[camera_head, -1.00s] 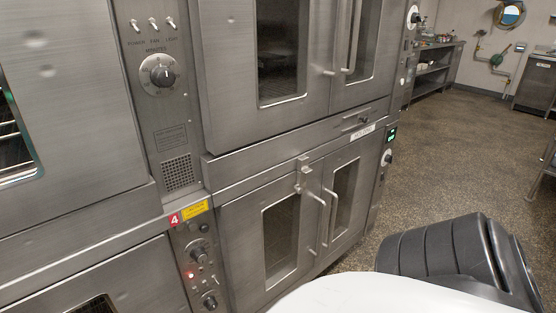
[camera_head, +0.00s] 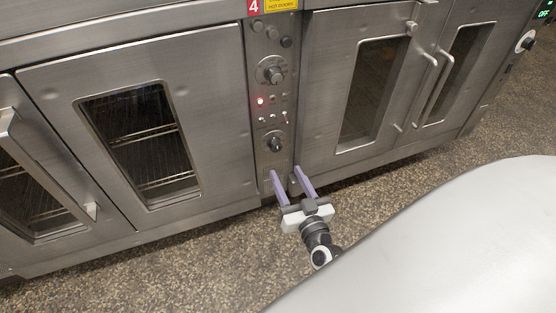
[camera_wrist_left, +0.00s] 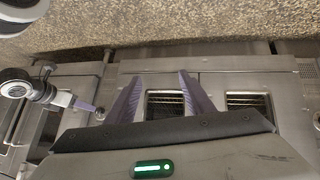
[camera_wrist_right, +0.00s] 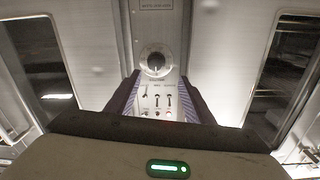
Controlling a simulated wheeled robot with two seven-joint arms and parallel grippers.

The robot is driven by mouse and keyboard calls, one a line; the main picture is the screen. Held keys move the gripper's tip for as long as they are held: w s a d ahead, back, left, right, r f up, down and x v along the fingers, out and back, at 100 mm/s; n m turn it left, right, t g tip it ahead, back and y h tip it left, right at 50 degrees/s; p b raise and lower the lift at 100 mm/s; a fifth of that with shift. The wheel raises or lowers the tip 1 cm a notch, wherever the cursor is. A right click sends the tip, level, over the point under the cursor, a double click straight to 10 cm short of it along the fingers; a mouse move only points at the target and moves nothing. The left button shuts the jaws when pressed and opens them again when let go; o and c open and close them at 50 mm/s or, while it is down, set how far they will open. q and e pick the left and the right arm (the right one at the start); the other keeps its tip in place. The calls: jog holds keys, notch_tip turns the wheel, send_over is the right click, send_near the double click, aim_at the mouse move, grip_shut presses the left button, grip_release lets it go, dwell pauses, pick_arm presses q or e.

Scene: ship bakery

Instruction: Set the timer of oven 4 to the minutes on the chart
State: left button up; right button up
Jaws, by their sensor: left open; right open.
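The oven 4 control panel (camera_head: 272,117) stands below a red label "4" (camera_head: 253,7). It carries an upper knob (camera_head: 271,70), a lit red lamp (camera_head: 260,100), small switches and a lower knob (camera_head: 275,142). The dial marks are too small to read. My right gripper (camera_head: 286,171) is open and empty, its purple fingers just below the lower knob. The right wrist view appears inverted; there the lower knob (camera_wrist_right: 156,62) shows beyond and between the fingers, apart from them. My left gripper (camera_wrist_left: 154,87) is open and empty, facing the oven fronts. No chart is in view.
Oven doors with windows flank the panel: a left door (camera_head: 215,90) and a right door (camera_head: 325,60) with projecting handles (camera_head: 425,90). Speckled floor (camera_head: 130,275) lies clear in front. My white body covers the lower right.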

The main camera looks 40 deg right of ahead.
aim_at(277, 149)
jog(key=shift+h, duration=0.3)
jog(key=b+x, duration=0.1)
jog(key=x, duration=0.2)
jog(key=b+x, duration=0.1)
jog(key=x, duration=0.2)
jog(key=b+x, duration=0.1)
jog(key=x, duration=0.2)
jog(key=shift+d+f, duration=0.2)
jog(key=shift+d, duration=0.05)
pick_arm(q)
jog(key=shift+w+d+r+h, duration=0.2)
jog(key=shift+d+h, duration=0.1)
jog(key=shift+d, duration=0.25)
jog(key=shift+w+d+r+h, duration=0.15)
jog(key=shift+d+h, duration=0.15)
jog(key=shift+d, duration=0.2)
pick_arm(e)
jog(key=shift+w+d+r, duration=0.1)
jog(key=shift+w+d, duration=0.1)
jog(key=shift+w, duration=0.45)
jog(key=c, duration=1)
